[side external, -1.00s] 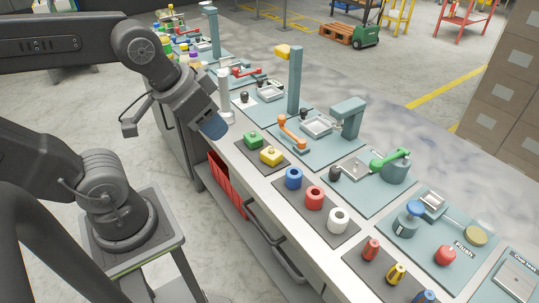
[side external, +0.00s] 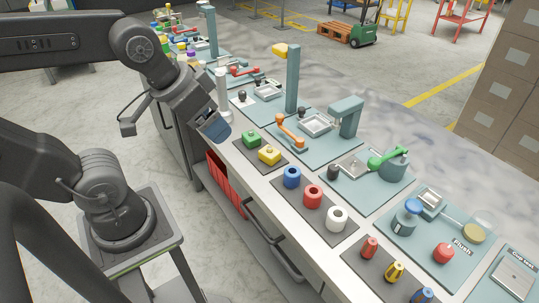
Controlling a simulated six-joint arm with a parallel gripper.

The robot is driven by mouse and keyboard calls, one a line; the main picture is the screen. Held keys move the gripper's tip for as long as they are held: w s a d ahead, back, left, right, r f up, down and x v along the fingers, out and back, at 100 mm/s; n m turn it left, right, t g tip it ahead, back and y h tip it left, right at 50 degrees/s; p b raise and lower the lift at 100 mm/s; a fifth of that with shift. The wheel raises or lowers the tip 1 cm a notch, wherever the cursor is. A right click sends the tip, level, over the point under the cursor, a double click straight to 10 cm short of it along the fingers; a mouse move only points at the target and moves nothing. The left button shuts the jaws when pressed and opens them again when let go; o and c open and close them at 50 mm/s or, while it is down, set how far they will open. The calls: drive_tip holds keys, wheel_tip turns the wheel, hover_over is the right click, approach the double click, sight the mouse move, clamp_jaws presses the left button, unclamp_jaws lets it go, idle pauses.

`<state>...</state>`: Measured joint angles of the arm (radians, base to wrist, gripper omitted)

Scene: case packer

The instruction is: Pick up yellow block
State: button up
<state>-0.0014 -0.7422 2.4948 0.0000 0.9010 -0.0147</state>
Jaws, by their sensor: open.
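My gripper (side external: 214,129) is above and left of both blocks, tilted down toward the bench's front edge. It is open, apart from the yellow block, and nothing shows in it. The gap between its fingers is hard to make out.
A post with a yellow top (side external: 292,80) and an orange lever (side external: 290,131) rise behind the yellow block. A red bin (side external: 225,184) is below the bench.

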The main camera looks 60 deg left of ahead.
drive_tip(key=w+a+f+n+g, duration=0.1)
drive_tip(key=w+a+n+g, duration=0.2)
drive_tip(key=w+n, duration=0.7)
drive_tip(key=n+g, duration=0.3)
drive_tip(key=n, duration=0.7)
approach(272, 152)
drive_tip(key=f, duration=0.9)
drive_tip(key=shift+s+f, duration=0.2)
drive_tip(key=c, duration=1)
drive_tip(key=shift+c, duration=0.2)
drive_tip(key=shift+r, duration=0.15)
